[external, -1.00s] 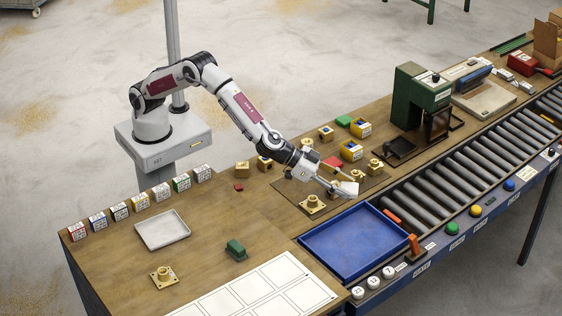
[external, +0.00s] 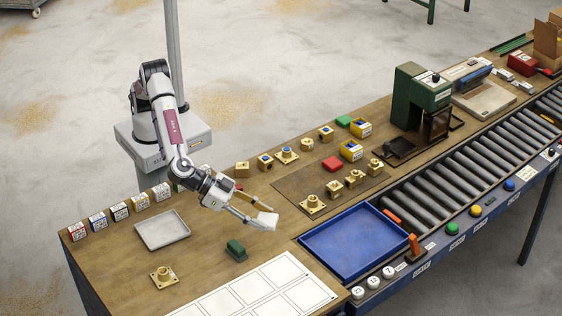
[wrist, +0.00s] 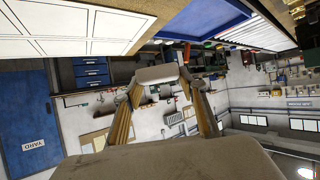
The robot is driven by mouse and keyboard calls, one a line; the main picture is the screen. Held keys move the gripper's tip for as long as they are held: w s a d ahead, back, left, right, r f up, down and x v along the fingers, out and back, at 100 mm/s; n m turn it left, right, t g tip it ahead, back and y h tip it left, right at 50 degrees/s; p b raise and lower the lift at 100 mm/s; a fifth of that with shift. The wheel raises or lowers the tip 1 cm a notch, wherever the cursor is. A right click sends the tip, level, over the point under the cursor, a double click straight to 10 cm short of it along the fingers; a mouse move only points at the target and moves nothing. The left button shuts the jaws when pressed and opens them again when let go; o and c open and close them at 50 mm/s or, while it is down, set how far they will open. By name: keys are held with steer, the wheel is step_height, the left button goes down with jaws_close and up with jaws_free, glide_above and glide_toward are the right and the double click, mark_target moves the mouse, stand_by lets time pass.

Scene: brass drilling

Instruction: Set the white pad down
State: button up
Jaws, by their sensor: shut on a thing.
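The white pad (external: 267,220) is held at the tips of my gripper (external: 256,217), above the wooden bench and left of the blue tray. In the wrist view the pad (wrist: 157,74) sits between the two fingertips, with a finger on each side. My gripper is shut on it. The pad looks raised above the bench; its exact height is hard to tell.
A green block (external: 236,251) stands on the bench below and left of the pad. A white sheet with boxes (external: 262,290), a blue tray (external: 352,275) and a grey tray (external: 162,244) lie around. Several brass parts stand on a dark mat (external: 290,187).

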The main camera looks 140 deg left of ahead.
steer(key=s+d, duration=0.5)
steer(key=d, duration=0.1)
steer(key=n+g+y, duration=0.3)
steer(key=n+g, duration=0.1)
steer(key=n, duration=0.1)
glide_above(221, 222)
steer(key=f, duration=0.2)
steer(key=shift+r, duration=0.25)
steer(key=shift+f, duration=3.15)
steer(key=shift+f, duration=1.85)
steer(key=shift+f, duration=0.15)
